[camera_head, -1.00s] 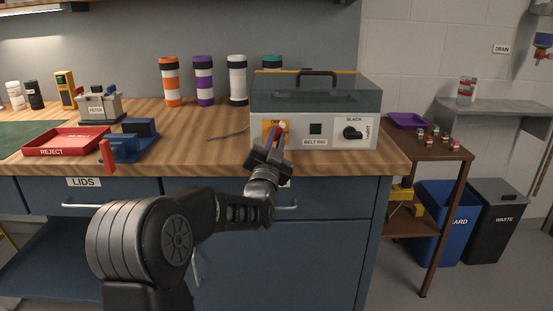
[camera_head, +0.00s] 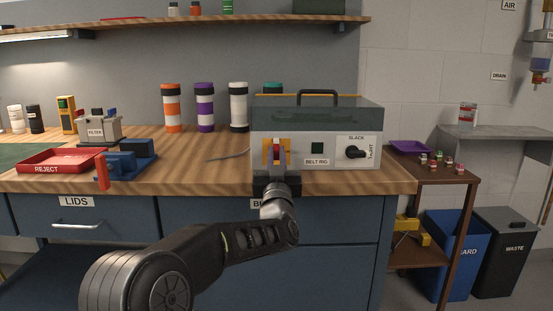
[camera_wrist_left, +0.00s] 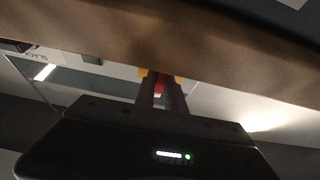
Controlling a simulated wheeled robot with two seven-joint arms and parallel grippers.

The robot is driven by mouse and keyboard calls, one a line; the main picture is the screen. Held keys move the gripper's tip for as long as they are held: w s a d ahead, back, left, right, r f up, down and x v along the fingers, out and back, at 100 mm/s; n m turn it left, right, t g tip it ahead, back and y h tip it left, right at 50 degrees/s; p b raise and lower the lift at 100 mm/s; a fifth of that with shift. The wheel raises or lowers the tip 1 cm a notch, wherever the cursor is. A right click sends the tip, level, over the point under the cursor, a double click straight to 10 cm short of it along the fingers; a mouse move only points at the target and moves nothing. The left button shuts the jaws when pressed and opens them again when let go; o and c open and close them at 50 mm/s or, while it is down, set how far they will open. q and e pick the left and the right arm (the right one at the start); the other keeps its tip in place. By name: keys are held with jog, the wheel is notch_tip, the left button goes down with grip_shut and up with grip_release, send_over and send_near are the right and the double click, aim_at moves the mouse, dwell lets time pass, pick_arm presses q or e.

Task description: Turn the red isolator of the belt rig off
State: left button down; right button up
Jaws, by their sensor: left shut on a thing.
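The belt rig (camera_head: 290,160) is a pale grey box with a dark see-through cover and black handle, standing on the wooden bench. Its red isolator (camera_head: 276,145) shows on a yellow plate at the left of its front. My left gripper (camera_head: 275,157) points at that plate, its fingers shut on the isolator. In the left wrist view the two fingers (camera_wrist_left: 161,84) reach to the yellow plate, with a bit of the red isolator (camera_wrist_left: 159,92) between them. The isolator's exact angle is partly hidden by the fingers. My right gripper is not in view.
The rig's front also has a dark green square (camera_head: 317,148) and a black slack/tight knob (camera_head: 354,152). A blue fixture with a red lever (camera_head: 102,172) and a red reject tray (camera_head: 58,161) stand to the left. The bench front edge runs below my gripper.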

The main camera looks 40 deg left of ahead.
pick_arm(q)
jog(key=shift+f, duration=0.1)
jog(key=c, duration=1.4)
grip_release()
jog(key=v, duration=0.7)
jog(key=shift+s+d+p, duration=0.2)
jog(key=shift+s+p, duration=0.05)
jog(key=shift+p, duration=0.05)
jog(key=shift+f, duration=0.2)
